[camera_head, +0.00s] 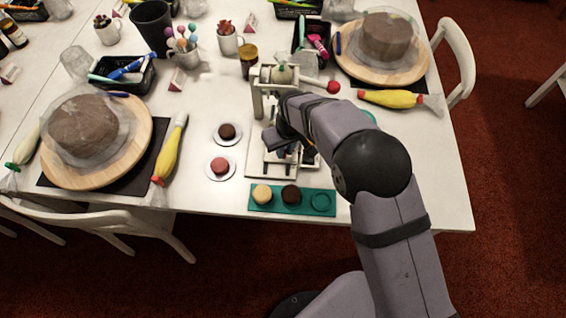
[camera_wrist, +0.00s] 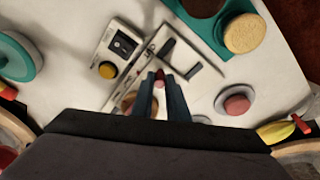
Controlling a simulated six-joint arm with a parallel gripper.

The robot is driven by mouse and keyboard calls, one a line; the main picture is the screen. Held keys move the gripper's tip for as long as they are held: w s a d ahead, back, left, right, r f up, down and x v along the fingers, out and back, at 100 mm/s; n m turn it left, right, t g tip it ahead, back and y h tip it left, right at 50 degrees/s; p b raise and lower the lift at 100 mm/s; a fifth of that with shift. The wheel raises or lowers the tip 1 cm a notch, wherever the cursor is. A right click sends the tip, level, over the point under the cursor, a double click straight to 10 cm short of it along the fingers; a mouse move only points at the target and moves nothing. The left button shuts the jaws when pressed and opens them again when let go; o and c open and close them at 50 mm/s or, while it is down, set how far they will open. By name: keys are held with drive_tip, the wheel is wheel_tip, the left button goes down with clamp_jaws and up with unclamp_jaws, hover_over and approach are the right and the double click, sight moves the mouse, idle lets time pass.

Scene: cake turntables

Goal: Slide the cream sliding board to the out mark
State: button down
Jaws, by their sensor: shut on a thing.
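The cream sliding board (camera_head: 257,160) lies under a cream press-like stand (camera_head: 258,100) near the table's middle. My gripper (camera_head: 283,140) is low over the board, and my arm hides much of its right side. In the wrist view, my gripper (camera_wrist: 161,88) is shut on a small pale upright piece with a dark red tip (camera_wrist: 159,76), which looks like a handle of the board. Dark bars (camera_wrist: 194,69) lie across the pale surface just ahead of the fingers. I cannot make out the out mark.
A teal tray (camera_head: 261,207) with round cakes lies at the table's front edge. Two small plates with cakes (camera_head: 220,168) (camera_head: 228,133) stand left of the board. A box with a yellow button (camera_wrist: 107,70) is beside the bars. A red-tipped lever (camera_head: 333,87) sticks out behind.

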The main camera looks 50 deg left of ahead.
drive_tip(key=shift+s+d+r+p, duration=0.15)
drive_tip(key=shift+s+d+p, duration=0.15)
drive_tip(key=shift+s+d, duration=0.5)
drive_tip(key=shift+s+d+r+p, duration=0.1)
drive_tip(key=shift+s+d+p, duration=0.2)
drive_tip(key=shift+s+d, duration=0.4)
drive_tip(key=shift+s+d+f, duration=0.1)
drive_tip(key=shift+s+d, duration=0.05)
drive_tip(key=shift+s, duration=0.05)
drive_tip(key=shift+s+d+f, duration=0.1)
drive_tip(key=c, duration=1.7)
unclamp_jaws()
drive_tip(key=shift+d, duration=0.1)
wheel_tip(320, 180, up, 7)
drive_tip(key=p, duration=0.5)
